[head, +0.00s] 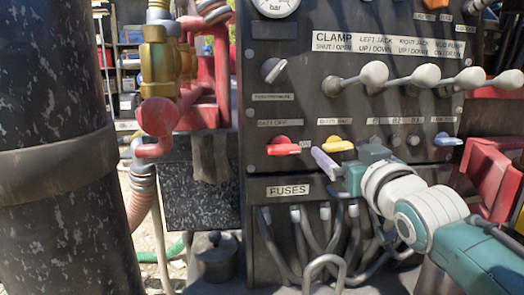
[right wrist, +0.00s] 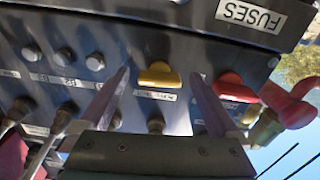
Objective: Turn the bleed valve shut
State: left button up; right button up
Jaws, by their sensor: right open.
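A yellow knob (head: 340,145) sits on the dark control panel, its grip lying roughly level. Its small label is too blurred to read, so I cannot tell for sure that it is the bleed valve. My right gripper (head: 330,163) is just below the yellow knob in the head view, and its far finger is partly hidden. In the right wrist view the yellow knob (right wrist: 160,76) shows between the two spread fingers (right wrist: 160,80), with no clear contact. The right gripper is open and empty. My left gripper is not in view.
A red knob (head: 283,145) sits left of the yellow one, and a blue knob (head: 447,139) farther right. White-knobbed levers (head: 374,75) stick out above. Cables hang under the FUSES label (head: 288,190). A red pipe valve (head: 158,117) stands left, beside a dark column (head: 55,220).

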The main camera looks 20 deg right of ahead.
jog(key=shift+w, duration=0.2)
jog(key=c, duration=1.4)
